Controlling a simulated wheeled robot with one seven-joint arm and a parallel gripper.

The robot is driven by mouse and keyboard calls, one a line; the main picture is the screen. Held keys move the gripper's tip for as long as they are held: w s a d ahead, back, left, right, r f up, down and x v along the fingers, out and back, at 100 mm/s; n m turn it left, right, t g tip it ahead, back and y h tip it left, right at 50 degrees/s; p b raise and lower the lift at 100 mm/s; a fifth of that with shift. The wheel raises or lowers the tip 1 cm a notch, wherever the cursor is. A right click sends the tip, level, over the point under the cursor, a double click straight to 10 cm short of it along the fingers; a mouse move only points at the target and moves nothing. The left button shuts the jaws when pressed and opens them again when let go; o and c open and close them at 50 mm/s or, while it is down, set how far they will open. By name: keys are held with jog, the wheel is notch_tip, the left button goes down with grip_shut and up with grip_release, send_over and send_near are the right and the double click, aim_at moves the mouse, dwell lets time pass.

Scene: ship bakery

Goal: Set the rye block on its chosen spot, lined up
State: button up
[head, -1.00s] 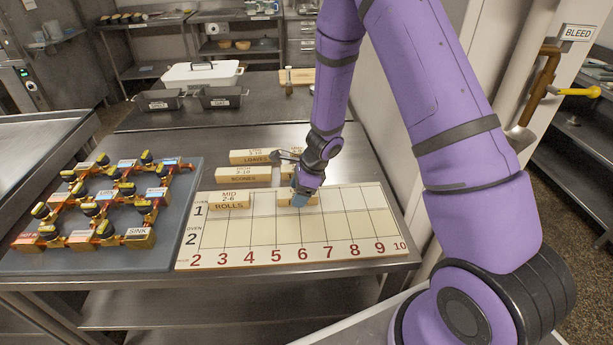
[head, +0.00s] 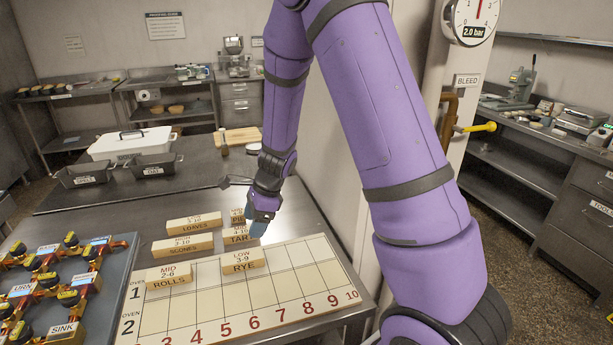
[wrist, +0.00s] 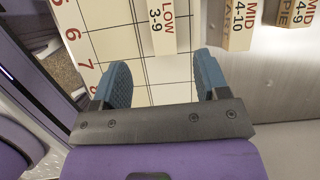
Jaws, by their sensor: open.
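The rye block (head: 243,263), a wooden block marked LOW 3-9, lies flat in row 1 of the numbered board (head: 294,283), roughly above columns 5 and 6. Its sides look about parallel to the grid lines. In the wrist view the rye block (wrist: 163,25) lies beyond my fingertips, its lower end near a grid line. My gripper (head: 256,226) is open, with nothing between its blue fingers; in the wrist view my gripper (wrist: 163,75) is apart from the block. In the head view it is behind the rye block, near the board's back edge.
The rolls block (head: 168,275) lies in row 1 at the left. A valve panel (head: 108,285) stands left. Board cells to the right are empty.

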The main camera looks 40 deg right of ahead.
jog(key=s+a+r+n+t, duration=0.1)
jog(key=s+r+n, duration=0.45)
jog(key=r, duration=0.45)
jog(key=s+r+n, duration=0.5)
jog(key=r+n, duration=0.1)
jog(key=r, duration=0.4)
jog(key=s+d+r+n+t+h, duration=0.1)
jog(key=s+r+n, duration=0.3)
jog(key=s, duration=0.4)
jog(key=s+d+r+n+t+h, duration=0.1)
jog(key=s+d+r+n+h, duration=0.1)
jog(key=s, duration=0.7)
notch_tip(320, 180, up, 3)
jog(key=n+h, duration=0.1)
jog(key=n, duration=0.2)
jog(key=shift+d+n+t, duration=0.35)
jog(key=shift+t, duration=0.05)
